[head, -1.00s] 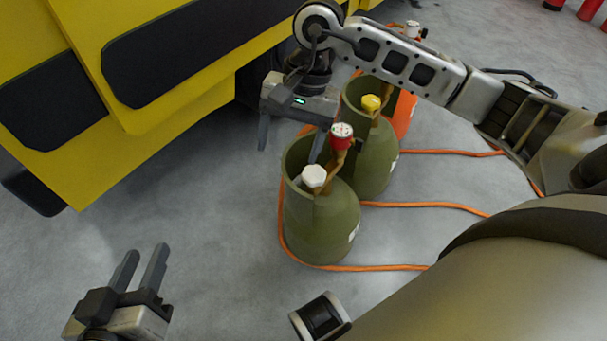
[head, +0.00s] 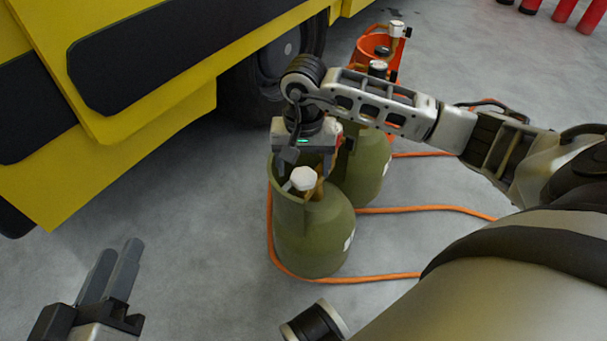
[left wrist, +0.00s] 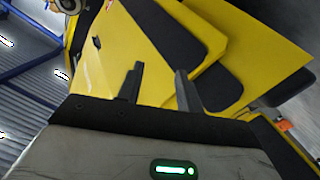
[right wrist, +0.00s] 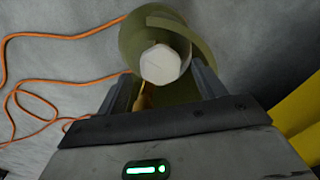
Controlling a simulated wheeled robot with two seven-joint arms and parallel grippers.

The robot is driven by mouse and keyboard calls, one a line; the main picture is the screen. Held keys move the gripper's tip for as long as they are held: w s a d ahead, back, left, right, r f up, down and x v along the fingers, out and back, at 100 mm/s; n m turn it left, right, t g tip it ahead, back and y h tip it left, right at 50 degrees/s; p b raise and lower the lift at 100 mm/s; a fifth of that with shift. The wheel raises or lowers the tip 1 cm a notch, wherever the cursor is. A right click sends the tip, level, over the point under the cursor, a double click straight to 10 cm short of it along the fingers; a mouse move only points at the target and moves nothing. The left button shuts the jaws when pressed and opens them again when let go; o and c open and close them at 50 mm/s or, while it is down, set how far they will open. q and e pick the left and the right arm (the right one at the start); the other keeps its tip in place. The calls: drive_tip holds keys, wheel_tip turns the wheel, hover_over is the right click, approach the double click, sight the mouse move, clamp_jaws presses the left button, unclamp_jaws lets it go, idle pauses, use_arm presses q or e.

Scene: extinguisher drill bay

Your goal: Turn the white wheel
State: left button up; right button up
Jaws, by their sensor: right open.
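The white wheel (head: 303,178) tops the valve of the nearest green cylinder (head: 315,232). My right gripper (head: 307,164) is just above and behind the wheel in the head view, pointing down. In the right wrist view the white wheel (right wrist: 161,65) lies between the lines of the two open fingers, near their tips. I cannot tell whether they touch it. My left gripper (head: 117,252) is open and empty at the lower left, away from the cylinders. Its fingers stand apart in the left wrist view (left wrist: 158,80).
A second green cylinder (head: 367,172) stands close behind, partly hidden by my right arm. Orange cylinders (head: 372,45) stand further back. An orange hose (head: 430,208) runs on the floor. A yellow vehicle (head: 130,125) borders the left. Red cylinders (head: 563,10) are far right.

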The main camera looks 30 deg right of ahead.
drive_tip(key=shift+f, duration=0.9)
use_arm(q)
drive_tip(key=shift+r, duration=0.35)
use_arm(e)
drive_tip(key=shift+c, duration=0.3)
drive_tip(key=c, duration=0.9)
